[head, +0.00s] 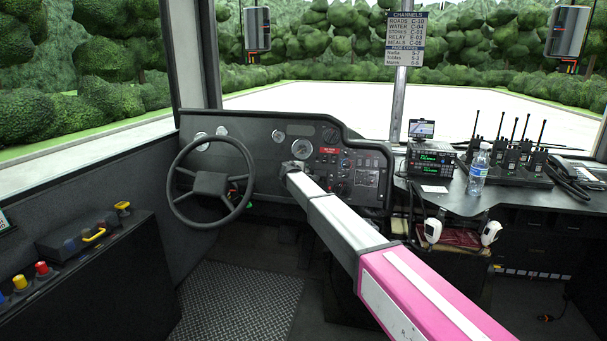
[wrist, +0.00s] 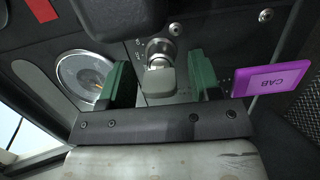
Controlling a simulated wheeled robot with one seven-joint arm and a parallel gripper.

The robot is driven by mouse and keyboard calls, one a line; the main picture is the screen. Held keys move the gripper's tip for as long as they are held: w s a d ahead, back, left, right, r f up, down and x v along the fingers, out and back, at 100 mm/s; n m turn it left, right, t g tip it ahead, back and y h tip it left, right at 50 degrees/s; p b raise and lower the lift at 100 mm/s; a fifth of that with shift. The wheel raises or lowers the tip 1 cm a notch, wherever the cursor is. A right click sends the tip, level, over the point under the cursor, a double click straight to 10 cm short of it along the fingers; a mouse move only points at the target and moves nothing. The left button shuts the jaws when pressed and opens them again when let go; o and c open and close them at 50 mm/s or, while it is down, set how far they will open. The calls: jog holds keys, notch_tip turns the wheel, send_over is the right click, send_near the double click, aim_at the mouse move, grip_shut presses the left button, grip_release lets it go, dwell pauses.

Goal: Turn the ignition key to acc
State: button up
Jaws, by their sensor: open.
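The ignition key (wrist: 160,84) has a pale grey bow and sits in a round metal ignition switch (wrist: 158,48) on the dark dash panel in the wrist view. Small markings on the panel around the switch are too small to read. My gripper (wrist: 161,77) is open, with one green finger on each side of the key bow and a visible gap on both sides. A purple tag (wrist: 272,80) reading CAB is right of the right finger. In the head view my gripper (head: 292,167) is at the dash, and my arm end hides the key.
The steering wheel (head: 211,182) is left of my gripper. A round gauge (wrist: 85,77) lies close to the left finger. Dash switches (head: 345,170) sit right of my gripper. A water bottle (head: 478,170) and radios (head: 512,160) stand on the right counter.

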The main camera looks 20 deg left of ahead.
jog(key=v, duration=1)
jog(key=shift+s, duration=0.4)
